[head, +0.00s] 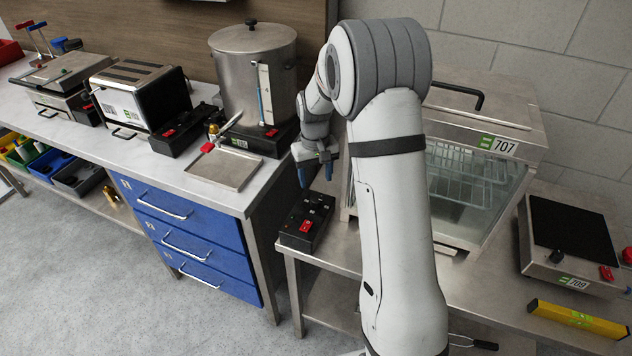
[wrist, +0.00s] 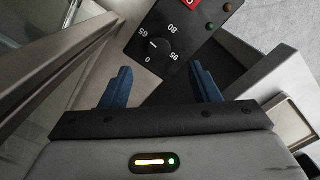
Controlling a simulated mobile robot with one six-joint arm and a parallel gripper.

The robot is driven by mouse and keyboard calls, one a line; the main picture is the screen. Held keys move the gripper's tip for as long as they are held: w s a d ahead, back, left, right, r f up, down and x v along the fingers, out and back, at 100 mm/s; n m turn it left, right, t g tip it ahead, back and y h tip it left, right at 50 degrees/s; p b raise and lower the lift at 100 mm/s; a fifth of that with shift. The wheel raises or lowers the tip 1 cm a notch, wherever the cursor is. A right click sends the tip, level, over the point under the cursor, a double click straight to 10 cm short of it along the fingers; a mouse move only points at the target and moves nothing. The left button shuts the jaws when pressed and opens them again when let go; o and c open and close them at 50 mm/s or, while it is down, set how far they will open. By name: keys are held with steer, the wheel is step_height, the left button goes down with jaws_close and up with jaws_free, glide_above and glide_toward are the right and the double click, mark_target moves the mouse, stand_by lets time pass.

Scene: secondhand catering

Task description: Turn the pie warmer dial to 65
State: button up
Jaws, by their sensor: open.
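The pie warmer (head: 472,185) is the glass-fronted steel cabinet labelled 707, partly hidden behind my arm. Its black control box (head: 291,237) sits at its left on the steel bench. In the wrist view the box (wrist: 190,60) shows a black dial (wrist: 160,47) with marks 0, 65, 80 and 95. The dial's white pointer line appears to lie between 0 and 65; its exact reading is too small to tell. My gripper (head: 315,175) is open and empty above the box. In the wrist view its blue fingers (wrist: 160,76) are apart, short of the dial.
A red switch (wrist: 190,3) and small lamps sit on the same box. Left of it stand a blue drawer unit (head: 185,225), a steel tray (head: 225,170) and an urn (head: 253,75). A flat hotplate (head: 570,270) labelled 709 and a yellow level (head: 578,318) lie at right.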

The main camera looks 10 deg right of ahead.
mark_target(316, 198)
steer(key=shift+s+f, duration=0.2)
steer(key=shift+f, duration=0.1)
step_height(316, 198, down, 7)
steer(key=shift+w+f+p, duration=0.1)
steer(key=shift+p, duration=0.55)
steer(key=shift+c, duration=0.2)
steer(key=c, duration=1)
steer(key=shift+o, duration=0.2)
steer(key=shift+f+b, duration=0.15)
steer(key=shift+b, duration=0.4)
steer(key=o, duration=1)
